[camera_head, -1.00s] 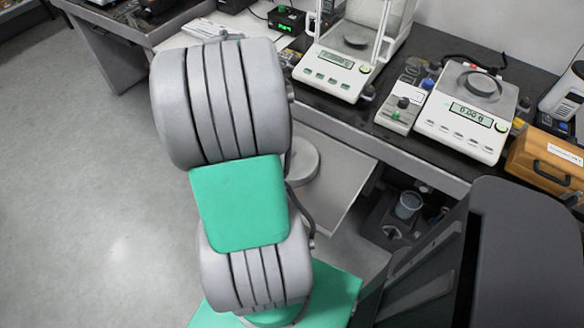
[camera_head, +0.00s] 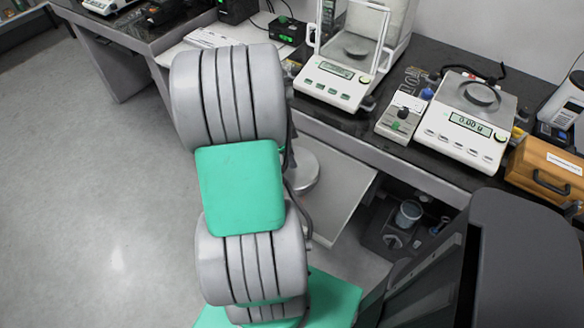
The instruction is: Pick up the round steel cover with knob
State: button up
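I cannot make out for sure a round steel cover with a knob. A round grey disc (camera_head: 481,94) lies on top of the right-hand balance (camera_head: 465,127), whose display reads 0.00 g; no knob can be told on it. Another round grey pan (camera_head: 357,48) sits inside the glass-sided balance (camera_head: 337,86) to its left. My arm, grey with green panels, rises through the middle of the view and hides part of the table edge. My gripper is not in view.
A small grey device with knobs (camera_head: 401,117) stands between the balances. An orange-brown case (camera_head: 545,168) stands at the right on the dark table (camera_head: 430,160). A cup (camera_head: 408,213) is below the table. Open floor (camera_head: 90,180) lies at the left.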

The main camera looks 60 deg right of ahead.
grip_shut()
dwell(0.9)
